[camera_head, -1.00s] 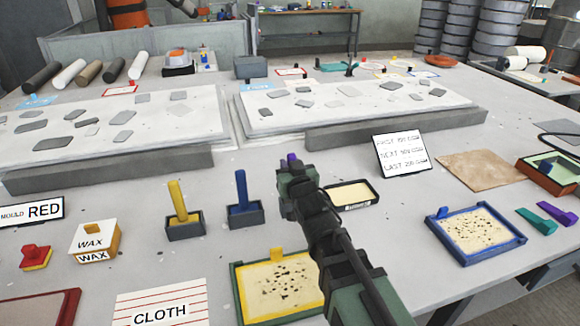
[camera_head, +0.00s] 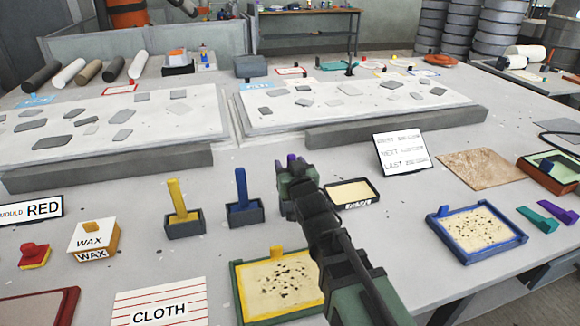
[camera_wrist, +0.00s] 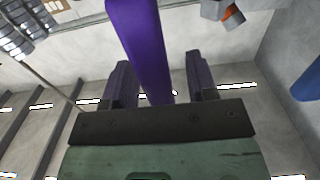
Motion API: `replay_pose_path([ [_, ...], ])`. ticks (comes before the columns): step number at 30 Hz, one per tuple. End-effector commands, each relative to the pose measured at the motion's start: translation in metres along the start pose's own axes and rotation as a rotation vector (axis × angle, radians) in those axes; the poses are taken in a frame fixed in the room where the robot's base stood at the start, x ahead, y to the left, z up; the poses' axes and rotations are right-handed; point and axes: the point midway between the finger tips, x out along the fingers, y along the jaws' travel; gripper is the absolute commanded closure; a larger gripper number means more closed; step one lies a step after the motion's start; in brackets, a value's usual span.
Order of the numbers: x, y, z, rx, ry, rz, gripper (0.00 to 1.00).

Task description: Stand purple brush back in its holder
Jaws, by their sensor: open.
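The purple brush (camera_wrist: 140,45) shows in the wrist view as a long purple bar running between the two fingers of my gripper (camera_wrist: 158,62). The fingers stand apart, one on each side of it, with gaps showing. In the head view only a small purple tip (camera_head: 291,158) shows above my gripper (camera_head: 288,176). The rest of the brush and whatever is beneath it are hidden behind my gripper and arm. The brush's holder cannot be made out.
A yellow brush (camera_head: 177,200) and a blue brush (camera_head: 241,190) stand in dark holders left of my gripper. A cream-filled dark tray (camera_head: 376,194) is close on the right. Yellow (camera_head: 238,292) and blue (camera_head: 437,232) framed trays lie nearer the front.

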Motion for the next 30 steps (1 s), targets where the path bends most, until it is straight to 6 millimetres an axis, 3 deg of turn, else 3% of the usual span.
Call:
replay_pose_path([
  [8, -0.001, 0.000, -0.037, 0.000, 0.000, 0.000, 0.47],
  [24, -0.004, 0.000, -0.184, 0.000, 0.000, 0.000, 0.47],
  [30, -0.005, 0.000, -0.203, 0.000, 0.000, 0.000, 0.47],
])
